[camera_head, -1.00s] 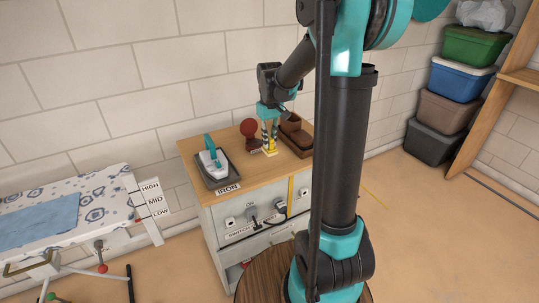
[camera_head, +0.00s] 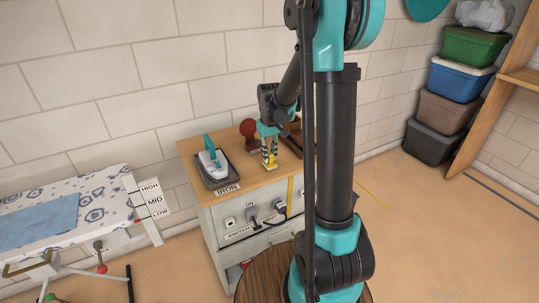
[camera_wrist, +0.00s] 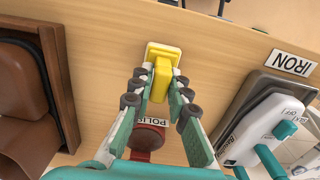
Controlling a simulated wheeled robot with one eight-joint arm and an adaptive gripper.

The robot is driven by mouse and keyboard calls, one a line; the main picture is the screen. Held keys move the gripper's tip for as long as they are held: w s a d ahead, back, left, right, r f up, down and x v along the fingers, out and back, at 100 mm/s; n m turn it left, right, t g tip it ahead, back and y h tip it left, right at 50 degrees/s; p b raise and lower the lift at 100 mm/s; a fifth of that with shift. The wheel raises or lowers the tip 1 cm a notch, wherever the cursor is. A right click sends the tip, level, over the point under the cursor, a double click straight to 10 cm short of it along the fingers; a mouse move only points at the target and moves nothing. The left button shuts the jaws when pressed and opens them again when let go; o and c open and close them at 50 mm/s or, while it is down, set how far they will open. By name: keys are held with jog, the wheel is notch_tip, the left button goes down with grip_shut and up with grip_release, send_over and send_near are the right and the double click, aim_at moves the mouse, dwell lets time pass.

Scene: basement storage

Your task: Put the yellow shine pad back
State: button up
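The yellow shine pad (camera_wrist: 157,52) has a flat base and a raised grip block. In the wrist view my gripper (camera_wrist: 161,70) has its fingertips on both sides of this block, closed on it. In the head view my gripper (camera_head: 270,148) points down over the cabinet top, with the pad (camera_head: 271,167) under its fingertips near the front edge. I cannot tell whether the pad touches the wood. A dark red round-topped object (camera_head: 249,129) stands behind, with a partly hidden label beginning "POLIS" (camera_wrist: 153,121) beside it in the wrist view.
An iron on a dark tray (camera_head: 228,180) stands left on the cabinet top (camera_head: 190,147), above an IRON label. A brown wooden box with a brown leather item (camera_wrist: 66,75) is at the wrist view's left. An ironing board (camera_head: 85,190) and stacked bins (camera_head: 465,85) stand farther off.

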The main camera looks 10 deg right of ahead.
aim_at(269, 152)
jog(key=o, duration=0.4)
notch_tip(269, 152, up, 12)
jog(key=s+d+f+m+t, duration=0.1)
jog(key=s+f, duration=0.3)
jog(key=s, duration=0.3)
jog(key=s+d+f+m+t, duration=0.1)
jog(key=s+f, duration=0.3)
jog(key=s, duration=0.3)
jog(key=s+d+f+m+t, duration=0.1)
jog(key=s+f, duration=0.3)
jog(key=s, duration=0.4)
jog(key=shift+d+f+m+t, duration=0.3)
jog(key=shift+d+f+t, duration=0.05)
jog(key=shift+d+t, duration=0.25)
jog(key=shift+a, duration=0.1)
